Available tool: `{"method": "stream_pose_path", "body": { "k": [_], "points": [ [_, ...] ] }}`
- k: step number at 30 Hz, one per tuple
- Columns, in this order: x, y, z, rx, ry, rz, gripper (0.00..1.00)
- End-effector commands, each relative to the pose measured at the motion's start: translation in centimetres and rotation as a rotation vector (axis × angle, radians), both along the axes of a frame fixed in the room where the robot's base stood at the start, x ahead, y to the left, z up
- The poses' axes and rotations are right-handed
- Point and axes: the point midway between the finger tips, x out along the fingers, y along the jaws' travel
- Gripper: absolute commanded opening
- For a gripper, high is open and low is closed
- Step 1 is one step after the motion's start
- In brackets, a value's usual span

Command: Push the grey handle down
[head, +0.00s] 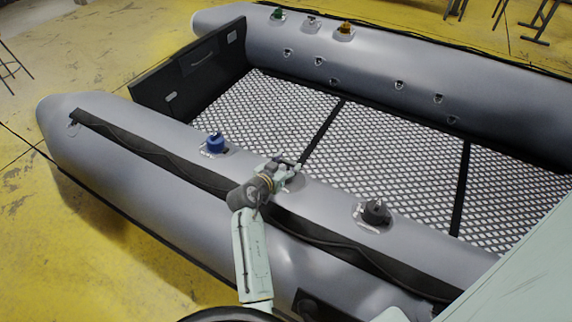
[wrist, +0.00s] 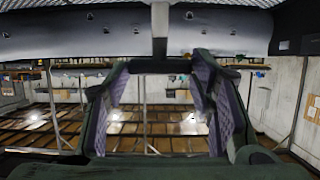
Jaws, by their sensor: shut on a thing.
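My gripper (head: 284,164) is at the near side tube of the grey inflatable boat (head: 140,125), over a pale fitting between the blue and black valves. In the wrist view, my gripper (wrist: 160,66) has its two purple-padded fingers spread around a narrow grey upright piece, which looks like the grey handle (wrist: 160,22). The fingers are closed onto it. In the head view, my gripper largely hides the handle, so its angle cannot be told.
A blue valve (head: 215,143) stands left of my gripper and a black valve (head: 375,212) right of it. Green (head: 277,14), pale grey (head: 311,22) and orange (head: 346,29) fittings sit on the far tube. A black strap (head: 150,150) runs along the near tube.

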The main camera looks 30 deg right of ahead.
Motion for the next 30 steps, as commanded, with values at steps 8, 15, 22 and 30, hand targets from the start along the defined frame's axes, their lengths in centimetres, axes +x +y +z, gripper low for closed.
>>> {"method": "stream_pose_path", "body": {
  "k": [8, 15, 22, 30],
  "points": [
    [0.0, 0.0, 0.0, 0.000, 0.000, 0.000, 0.01],
    [-0.1, 0.2, -1.4, 0.001, 0.001, 0.000, 0.00],
    [-0.3, 0.5, -3.3, 0.002, 0.001, 0.000, 0.00],
    [-0.4, 0.6, -3.3, 0.005, 0.005, -0.001, 0.00]
  ]
}}
